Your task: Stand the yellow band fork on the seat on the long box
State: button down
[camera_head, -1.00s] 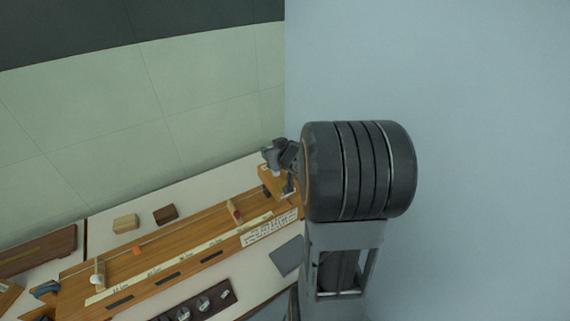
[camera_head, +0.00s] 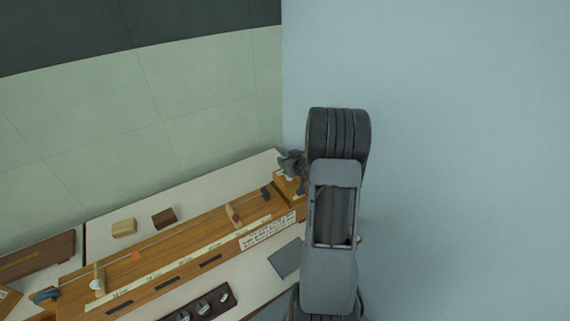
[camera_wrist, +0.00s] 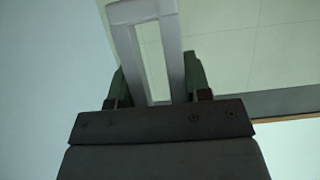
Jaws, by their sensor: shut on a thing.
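My gripper (camera_wrist: 157,82) is shut on a pale grey fork (camera_wrist: 123,45), seen in the wrist view as two parallel bars joined by a crosspiece. No yellow band shows on the visible part. In the head view my gripper (camera_head: 292,168) is small, at the far right end of the long wooden box (camera_head: 190,247), partly hidden by my arm. The held fork cannot be made out clearly there. I cannot tell which part is the seat.
A tan block (camera_head: 124,228) and a brown block (camera_head: 164,217) lie behind the long box. A dark tray (camera_head: 205,307) with round pieces and a grey flat square (camera_head: 287,257) lie in front. A wall stands close behind the bench.

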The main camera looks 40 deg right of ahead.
jog(key=shift+f, duration=0.7)
jog(key=shift+f, duration=0.2)
jog(key=c, duration=0.6)
grip_release()
jog(key=shift+o, duration=0.2)
